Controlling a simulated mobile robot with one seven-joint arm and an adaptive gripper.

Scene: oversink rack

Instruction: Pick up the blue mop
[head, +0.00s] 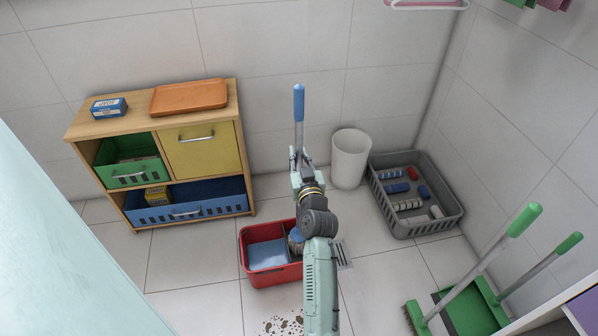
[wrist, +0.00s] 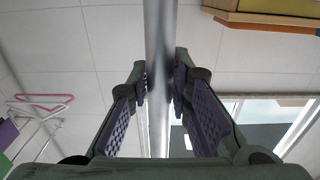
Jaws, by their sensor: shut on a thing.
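The blue mop has a blue grip (head: 299,103) at the top of a grey metal pole. It stands about upright, with its lower end in the red bucket (head: 242,262) behind my arm. The bucket holds blue water, and part of the mop head shows beside my arm. My gripper (head: 299,160) is shut on the pole below the blue grip. In the wrist view the pole (wrist: 160,30) runs between the two purple-padded fingers of my gripper (wrist: 160,82), which press it from both sides. My arm hides much of the lower pole.
A wooden cabinet (head: 110,125) with an orange tray (head: 188,96) stands left. A white bin (head: 350,160) and a grey crate (head: 445,220) of brushes stand right. A green broom (head: 524,220) and dustpan (head: 470,312) are at lower right. A brown spill (head: 283,325) lies in front.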

